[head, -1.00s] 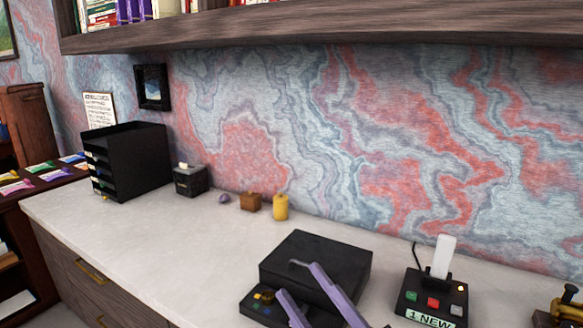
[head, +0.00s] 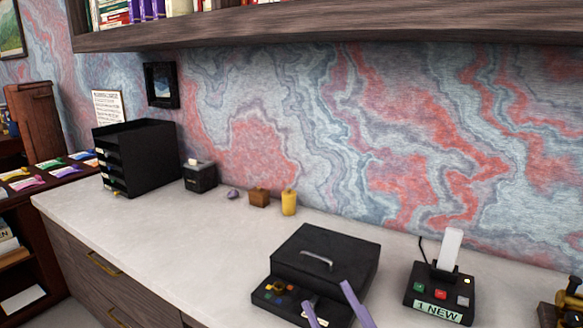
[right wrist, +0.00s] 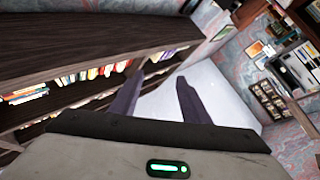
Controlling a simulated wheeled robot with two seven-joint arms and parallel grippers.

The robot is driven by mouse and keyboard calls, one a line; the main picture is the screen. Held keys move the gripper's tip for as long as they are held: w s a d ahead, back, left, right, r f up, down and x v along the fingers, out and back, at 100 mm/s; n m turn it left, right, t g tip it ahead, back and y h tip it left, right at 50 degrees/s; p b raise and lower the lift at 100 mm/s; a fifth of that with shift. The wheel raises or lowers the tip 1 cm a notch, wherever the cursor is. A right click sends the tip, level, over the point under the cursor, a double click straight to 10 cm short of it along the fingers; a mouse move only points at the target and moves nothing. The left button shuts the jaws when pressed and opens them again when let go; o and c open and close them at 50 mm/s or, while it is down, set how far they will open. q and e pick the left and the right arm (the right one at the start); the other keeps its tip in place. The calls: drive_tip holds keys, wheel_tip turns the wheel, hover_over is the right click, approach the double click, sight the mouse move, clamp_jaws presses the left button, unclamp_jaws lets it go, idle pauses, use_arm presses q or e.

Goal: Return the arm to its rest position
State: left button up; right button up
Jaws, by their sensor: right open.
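My right gripper (head: 326,293) shows at the bottom edge of the head view as two lilac fingers, apart and with nothing between them. It overlaps the front right of a black box (head: 335,245) with a silver handle in the picture. The gap between them cannot be judged. In the right wrist view the open, empty fingers (right wrist: 160,78) stand over a pale surface. The rest of my right arm is out of the head view. My left gripper is not in view.
A black answering machine (head: 436,296) with a white handset stands right of the box. The desk's left middle (head: 180,240) is clear. A shelf (head: 330,28) hangs above.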

drive_tip(key=s+d+f+m+g+h, duration=0.2)
drive_tip(key=f+m+h, duration=0.1)
drive_tip(key=f, duration=0.7)
drive_tip(key=s+d+f+m+g+h, duration=0.2)
drive_tip(key=d+f+g, duration=0.1)
drive_tip(key=f, duration=0.7)
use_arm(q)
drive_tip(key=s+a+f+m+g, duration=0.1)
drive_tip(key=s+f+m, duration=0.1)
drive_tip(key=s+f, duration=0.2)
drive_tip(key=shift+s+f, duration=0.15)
use_arm(e)
drive_tip(key=s+d+f+m+g+h, duration=0.1)
drive_tip(key=s+d+f+g, duration=0.1)
drive_tip(key=s+f, duration=0.5)
drive_tip(key=s+d+f+m+g+h, duration=0.2)
drive_tip(key=s+f+g, duration=0.3)
drive_tip(key=f, duration=0.6)
drive_tip(key=s+d, duration=0.1)
drive_tip(key=s, duration=0.1)
drive_tip(key=shift+s+d+f, duration=0.2)
drive_tip(key=shift+s+f, duration=0.1)
drive_tip(key=shift+s, duration=0.05)
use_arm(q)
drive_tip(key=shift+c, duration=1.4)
use_arm(e)
drive_tip(key=shift+c, duration=1.4)
drive_tip(key=shift+d, duration=0.1)
